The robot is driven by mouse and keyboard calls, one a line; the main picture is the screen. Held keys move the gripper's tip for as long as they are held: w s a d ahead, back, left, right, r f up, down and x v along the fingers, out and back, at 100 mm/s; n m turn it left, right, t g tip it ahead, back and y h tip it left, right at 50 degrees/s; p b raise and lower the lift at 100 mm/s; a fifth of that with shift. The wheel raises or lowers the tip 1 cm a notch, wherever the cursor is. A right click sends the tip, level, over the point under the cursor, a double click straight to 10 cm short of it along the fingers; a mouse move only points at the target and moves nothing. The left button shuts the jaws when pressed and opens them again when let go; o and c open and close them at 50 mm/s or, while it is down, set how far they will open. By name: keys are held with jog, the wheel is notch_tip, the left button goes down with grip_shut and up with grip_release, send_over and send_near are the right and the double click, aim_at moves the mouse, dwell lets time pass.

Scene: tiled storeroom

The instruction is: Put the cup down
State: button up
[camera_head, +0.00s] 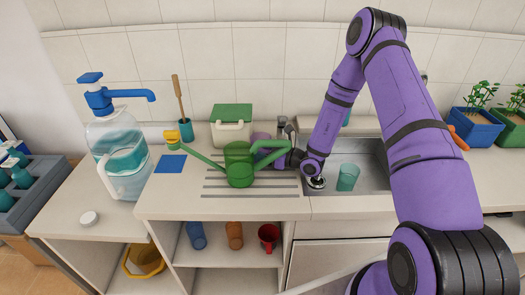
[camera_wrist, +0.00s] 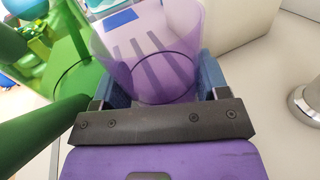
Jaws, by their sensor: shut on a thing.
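A see-through purple cup (camera_wrist: 150,55) sits between the blue finger pads of my gripper (camera_wrist: 160,82) in the wrist view, and the gripper is shut on it.
The watering can stands close on the left of my gripper. A green-lidded white box (camera_head: 231,133) is behind. A blue square (camera_head: 171,164) and a water jug (camera_head: 122,155) are left.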

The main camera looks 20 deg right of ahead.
jog(key=shift+f, duration=0.15)
jog(key=o, duration=1)
jog(key=shift+c, duration=0.2)
